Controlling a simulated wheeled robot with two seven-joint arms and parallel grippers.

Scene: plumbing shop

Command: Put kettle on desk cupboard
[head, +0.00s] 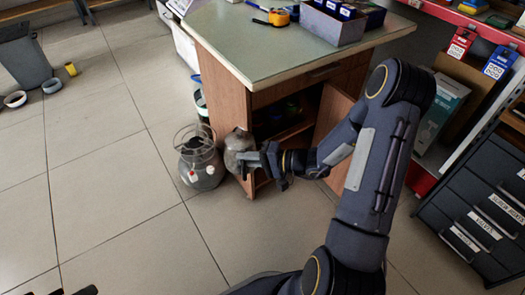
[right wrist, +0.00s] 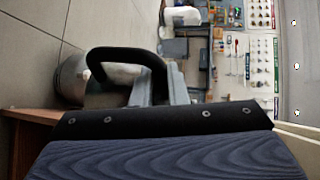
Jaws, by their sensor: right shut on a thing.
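The kettle (head: 238,148) is a grey, rounded metal vessel at the front left corner of the desk cupboard (head: 222,88). In the right wrist view the kettle's body (right wrist: 75,75) shows at the left, with its black looped handle (right wrist: 125,53) in front of the fingers. My right gripper (head: 266,158) is shut on the kettle, at or near the handle; the exact contact is hard to see. The cupboard has a pale green top (head: 235,45) and an open door (head: 331,122) with dark shelves behind it. My left gripper is not clearly visible.
A grey gas cylinder (head: 200,168) stands on the floor just left of the kettle. A tape measure (head: 278,17) and an open box (head: 333,25) sit on the cupboard top; its front left part is bare. Drawers (head: 480,205) stand at the right.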

